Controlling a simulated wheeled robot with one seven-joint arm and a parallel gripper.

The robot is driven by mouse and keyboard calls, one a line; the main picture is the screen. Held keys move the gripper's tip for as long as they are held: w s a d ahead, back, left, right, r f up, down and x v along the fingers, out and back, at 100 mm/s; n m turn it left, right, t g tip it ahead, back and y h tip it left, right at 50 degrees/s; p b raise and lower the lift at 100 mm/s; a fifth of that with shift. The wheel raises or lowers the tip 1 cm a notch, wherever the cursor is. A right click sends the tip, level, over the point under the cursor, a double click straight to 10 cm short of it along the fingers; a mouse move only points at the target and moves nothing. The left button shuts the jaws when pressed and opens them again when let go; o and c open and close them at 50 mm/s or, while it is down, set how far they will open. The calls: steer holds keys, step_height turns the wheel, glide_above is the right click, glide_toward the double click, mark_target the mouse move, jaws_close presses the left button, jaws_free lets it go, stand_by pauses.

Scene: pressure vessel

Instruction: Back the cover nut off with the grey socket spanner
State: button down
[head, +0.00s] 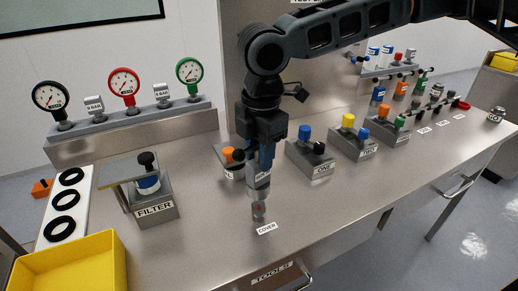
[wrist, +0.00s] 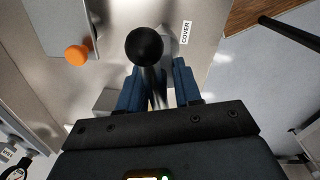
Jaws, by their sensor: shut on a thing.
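My gripper (head: 262,172) points straight down above the bench near its front edge, with blue fingers shut on the grey socket spanner (head: 258,194). In the wrist view the gripper (wrist: 160,88) has its fingers on either side of the spanner's grey shaft, and a black ball knob (wrist: 144,46) stands out in front. The spanner looks upright, its lower end at a small grey-and-reddish part (head: 258,211) behind the COVER label (head: 267,228). The cover nut itself is hidden or too small to make out. I cannot tell whether the socket is seated on it.
A filter block (head: 152,200) stands to the left, and an orange-capped unit (head: 234,153) is close behind my gripper. Valve blocks (head: 312,158) stand to the right. A yellow bin (head: 75,265) is at the front left. The bench between the filter block and COVER label is clear.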

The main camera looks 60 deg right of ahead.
mark_target(259, 176)
steer(key=shift+f+b, duration=1.4)
steer(key=shift+f, duration=1.7)
steer(key=shift+n+p, duration=1.9)
steer(key=shift+n, duration=1.2)
steer(key=n, duration=0.6)
steer(key=shift+w+n, duration=0.1)
steer(key=shift+n, duration=0.2)
steer(key=shift+r, duration=3.4)
